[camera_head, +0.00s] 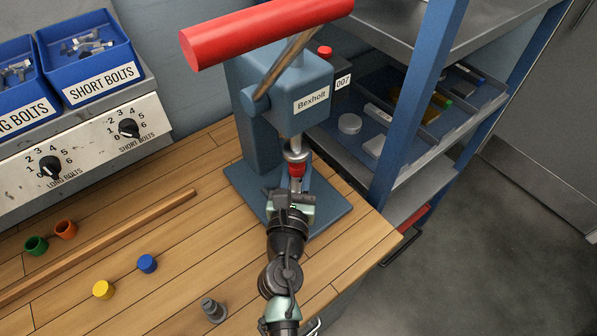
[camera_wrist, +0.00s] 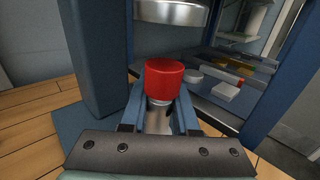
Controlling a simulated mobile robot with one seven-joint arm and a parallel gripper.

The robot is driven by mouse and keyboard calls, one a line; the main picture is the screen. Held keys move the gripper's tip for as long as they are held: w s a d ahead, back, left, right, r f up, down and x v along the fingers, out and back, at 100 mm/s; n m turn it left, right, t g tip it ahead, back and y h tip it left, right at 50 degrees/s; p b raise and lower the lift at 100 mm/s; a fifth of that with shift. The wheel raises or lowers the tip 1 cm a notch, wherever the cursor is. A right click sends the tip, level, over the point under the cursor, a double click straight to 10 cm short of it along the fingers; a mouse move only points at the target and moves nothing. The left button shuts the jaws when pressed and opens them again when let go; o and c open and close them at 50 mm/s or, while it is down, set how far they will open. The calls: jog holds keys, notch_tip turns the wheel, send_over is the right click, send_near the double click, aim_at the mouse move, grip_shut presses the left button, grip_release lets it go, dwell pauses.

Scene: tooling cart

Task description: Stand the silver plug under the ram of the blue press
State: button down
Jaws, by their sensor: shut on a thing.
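The blue press (camera_head: 290,95) stands on the wooden bench, with its red handle (camera_head: 265,30) up across the top. Its silver ram (camera_head: 295,154) hangs above my gripper and shows at the top of the wrist view (camera_wrist: 171,13). My gripper (camera_head: 294,193) is shut on the silver plug (camera_head: 296,184), which carries a red cap (camera_wrist: 164,79) on top. The plug is upright between the fingers, over the press's base plate (camera_head: 328,205), with the cap close below the ram. The fingers hide most of the plug, and I cannot tell whether its foot touches the plate.
A dark grey plug (camera_head: 214,310) stands near the bench's front. A yellow cap (camera_head: 103,290), a blue cap (camera_head: 147,264), and green (camera_head: 36,245) and orange (camera_head: 66,229) cups lie left, around a wooden strip (camera_head: 110,240). A blue-posted shelf (camera_head: 405,110) stands close right of the press.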

notch_tip(320, 180, down, 4)
jog(key=shift+r+b, duration=0.15)
jog(key=shift+b, duration=0.95)
jog(key=shift+r, duration=0.1)
jog(key=c, duration=1.1)
grip_release()
jog(key=shift+f, duration=0.2)
jog(key=o, duration=0.4)
jog(key=shift+r, duration=0.1)
